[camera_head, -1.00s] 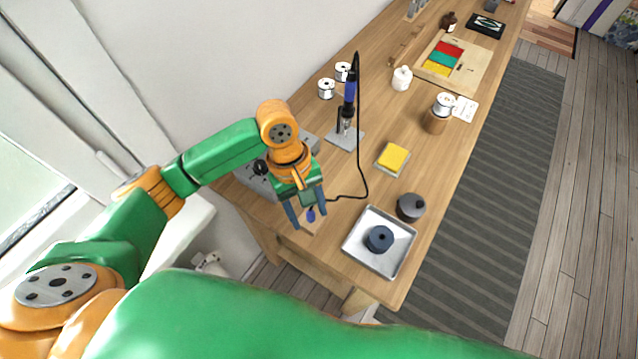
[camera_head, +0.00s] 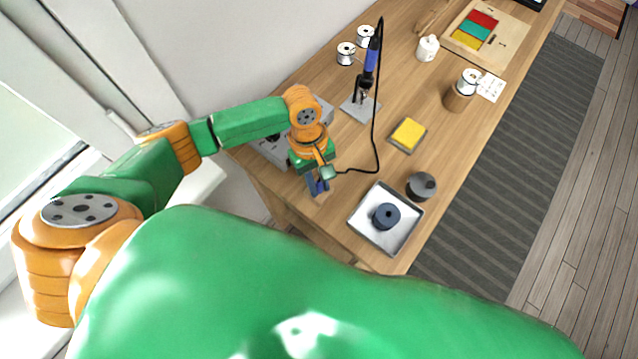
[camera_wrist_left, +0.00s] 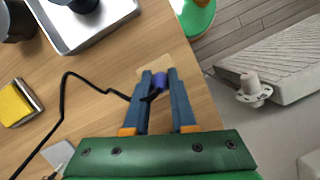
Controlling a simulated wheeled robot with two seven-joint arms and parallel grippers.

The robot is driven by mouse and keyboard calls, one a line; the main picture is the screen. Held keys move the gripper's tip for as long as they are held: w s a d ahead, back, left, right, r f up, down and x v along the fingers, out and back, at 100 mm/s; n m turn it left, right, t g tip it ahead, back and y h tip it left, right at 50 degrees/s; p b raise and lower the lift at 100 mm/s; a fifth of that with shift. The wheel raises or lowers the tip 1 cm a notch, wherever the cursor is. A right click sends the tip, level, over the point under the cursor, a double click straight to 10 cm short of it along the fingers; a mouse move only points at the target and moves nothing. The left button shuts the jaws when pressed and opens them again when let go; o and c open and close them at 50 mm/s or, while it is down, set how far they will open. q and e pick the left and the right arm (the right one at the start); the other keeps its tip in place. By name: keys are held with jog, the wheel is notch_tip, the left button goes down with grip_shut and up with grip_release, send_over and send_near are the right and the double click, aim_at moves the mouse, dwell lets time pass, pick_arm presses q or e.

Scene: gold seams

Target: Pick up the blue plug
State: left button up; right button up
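I cannot tell whether the plug is lifted off the table. My right gripper is not in view.
A metal tray (camera_head: 364,233) with a dark blue spool (camera_head: 385,216) stands to the right, beside a dark round container (camera_head: 421,186). A yellow sponge (camera_head: 408,133) and a soldering iron in its stand (camera_head: 368,75) are farther back. A grey box (camera_head: 273,152) is behind the gripper.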

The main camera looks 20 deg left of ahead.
pick_arm(q)
jog(key=shift+s, duration=0.1)
grip_shut()
jog(key=shift+r, duration=0.4)
jog(key=w+d+r+b, duration=0.5)
jog(key=w+d+r, duration=0.4)
jog(key=r, duration=0.3)
jog(key=shift+d+r, duration=0.2)
jog(key=shift+d, duration=0.65)
